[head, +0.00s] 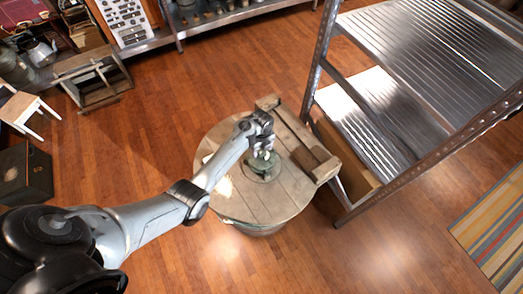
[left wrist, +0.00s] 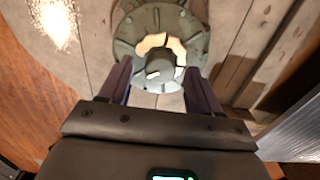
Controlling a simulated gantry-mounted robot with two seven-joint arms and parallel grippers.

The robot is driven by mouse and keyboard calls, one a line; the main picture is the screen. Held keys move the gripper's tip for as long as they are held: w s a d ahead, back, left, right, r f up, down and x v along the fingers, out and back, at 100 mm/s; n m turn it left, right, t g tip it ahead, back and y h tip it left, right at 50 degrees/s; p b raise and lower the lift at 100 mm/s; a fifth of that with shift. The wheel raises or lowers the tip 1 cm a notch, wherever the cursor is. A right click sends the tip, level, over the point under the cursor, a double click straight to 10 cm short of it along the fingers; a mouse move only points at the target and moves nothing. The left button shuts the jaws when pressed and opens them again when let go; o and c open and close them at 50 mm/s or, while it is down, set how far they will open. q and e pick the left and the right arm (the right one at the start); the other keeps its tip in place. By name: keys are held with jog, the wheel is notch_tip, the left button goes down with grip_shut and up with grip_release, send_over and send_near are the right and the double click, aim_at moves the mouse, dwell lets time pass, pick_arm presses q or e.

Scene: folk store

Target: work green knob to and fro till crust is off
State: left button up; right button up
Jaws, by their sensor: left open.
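The green knob (head: 263,157) sits on a round green base (head: 262,172) on top of a round wooden barrel. In the left wrist view the knob (left wrist: 161,64) is greyish, inside a notched green base (left wrist: 124,47). Pale cream patches, which look like crust (left wrist: 150,42), show around the knob. My left gripper (head: 262,149) is over the base, fingers pointing down. In the left wrist view its open fingers (left wrist: 158,78) are on either side of the knob's near part; I cannot tell whether they touch it. My right gripper is not in view.
A metal shelf rack (head: 366,115) stands close on the right. Open wooden floor (head: 150,125) lies to the left.

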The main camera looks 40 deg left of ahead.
pick_arm(q)
jog(key=shift+f, duration=0.45)
jog(key=c, duration=1)
jog(key=shift+c, duration=0.2)
